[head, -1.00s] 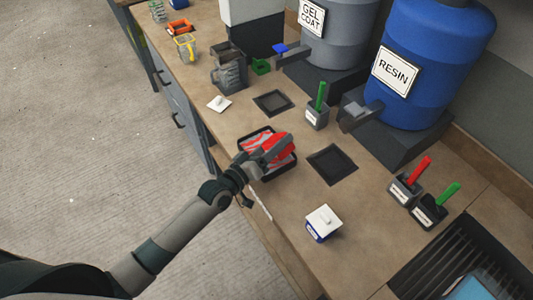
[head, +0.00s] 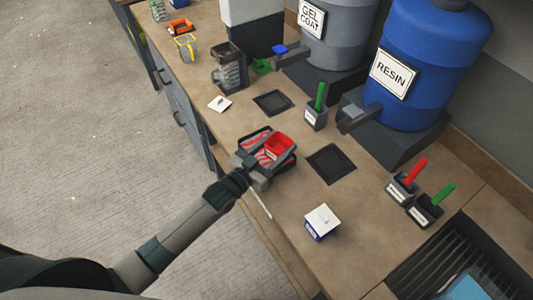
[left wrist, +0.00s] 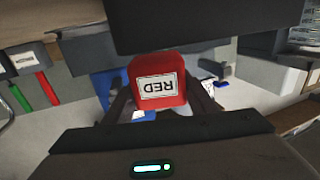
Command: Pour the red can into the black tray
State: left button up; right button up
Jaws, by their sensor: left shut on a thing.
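The red can (head: 279,146) is held over the black tray (head: 249,138) in the head view. It looks about upright, with its open top showing. In the left wrist view the red can (left wrist: 160,72) has a white label reading RED, upside down in the picture. My left gripper (head: 270,163) is shut on the can, with a finger on either side. Red and pale streaks show in the tray, partly hidden by the can and gripper. My right gripper is not in view.
A white-lidded blue box (head: 321,222) stands to the right of the tray. A dark square pad (head: 331,164) and brush holders (head: 316,117) lie beyond it. A grey jug (head: 229,67) stands at the back left. Resin (head: 425,65) and gel coat drums line the wall side.

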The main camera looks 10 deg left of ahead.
aim_at(279, 137)
pick_arm(q)
jog(key=shift+r, duration=0.1)
jog(key=shift+r+p, duration=1.85)
jog(key=shift+r, duration=0.15)
jog(key=shift+s+f, duration=0.1)
jog(key=shift+s+d+f+b, duration=0.15)
jog(key=shift+s+d+b, duration=0.15)
jog(key=shift+s+b, duration=0.55)
jog(key=s+a+n+t+y+b, duration=0.2)
jog(key=s+a+n+y+b, duration=0.4)
jog(key=s+a+y+b, duration=0.3)
jog(key=s+a+b, duration=0.3)
jog(key=s+b, duration=0.1)
jog(key=b, duration=0.1)
jog(key=shift+s+a, duration=0.15)
jog(key=shift+s, duration=0.25)
